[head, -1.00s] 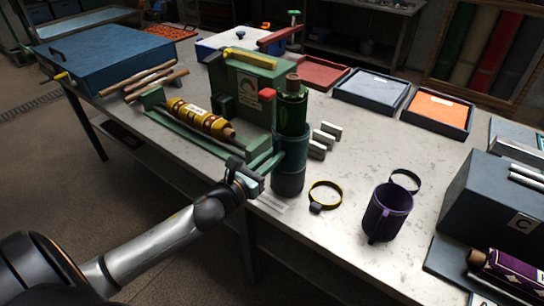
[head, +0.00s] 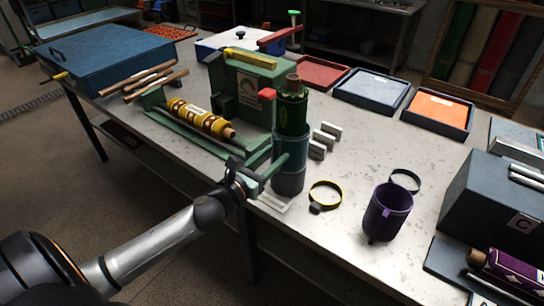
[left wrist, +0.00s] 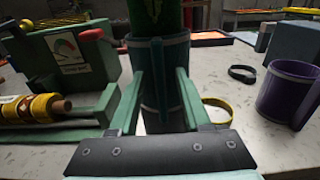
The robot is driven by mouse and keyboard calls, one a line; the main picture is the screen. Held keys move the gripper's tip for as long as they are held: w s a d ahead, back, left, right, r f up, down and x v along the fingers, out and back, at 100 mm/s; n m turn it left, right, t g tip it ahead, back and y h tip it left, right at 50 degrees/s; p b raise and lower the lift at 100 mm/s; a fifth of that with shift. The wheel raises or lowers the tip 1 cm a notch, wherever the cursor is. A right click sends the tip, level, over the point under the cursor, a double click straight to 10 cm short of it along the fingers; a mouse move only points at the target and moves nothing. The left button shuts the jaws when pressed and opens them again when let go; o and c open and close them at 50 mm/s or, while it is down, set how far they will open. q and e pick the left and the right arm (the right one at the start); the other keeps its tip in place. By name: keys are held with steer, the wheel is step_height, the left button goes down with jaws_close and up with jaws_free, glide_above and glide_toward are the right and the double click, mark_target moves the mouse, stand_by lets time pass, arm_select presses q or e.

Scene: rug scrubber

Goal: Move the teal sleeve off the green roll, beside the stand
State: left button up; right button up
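The green roll (head: 293,112) stands upright near the front edge of the table, at the right end of the green machine. The dark teal sleeve (head: 289,182) is around its lower part; in the left wrist view the sleeve (left wrist: 158,58) shows a vertical ridge facing me. My left gripper (head: 276,168) is at the sleeve's front. In the left wrist view its fingers (left wrist: 157,78) are apart, one toward each side of the sleeve, with the ridge between them. I cannot tell whether they touch it. My right gripper is not in view.
The green machine (head: 250,95) with a yellow roll (head: 197,115) stands left. A yellow ring (head: 325,195), a purple sleeve (head: 388,213) and a dark ring (head: 405,180) lie right. Small metal blocks (head: 323,141) sit behind. Bare table shows between the rings and the trays.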

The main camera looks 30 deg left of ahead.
arm_select(q)
steer(key=shift+s, duration=0.15)
steer(key=shift+s+f, duration=0.1)
steer(key=shift+s, duration=0.2)
steer(key=s+a+b, duration=0.1)
steer(key=s+b, duration=0.1)
steer(key=s, duration=0.9)
steer(key=shift+s+r, duration=0.3)
steer(key=shift+r, duration=0.05)
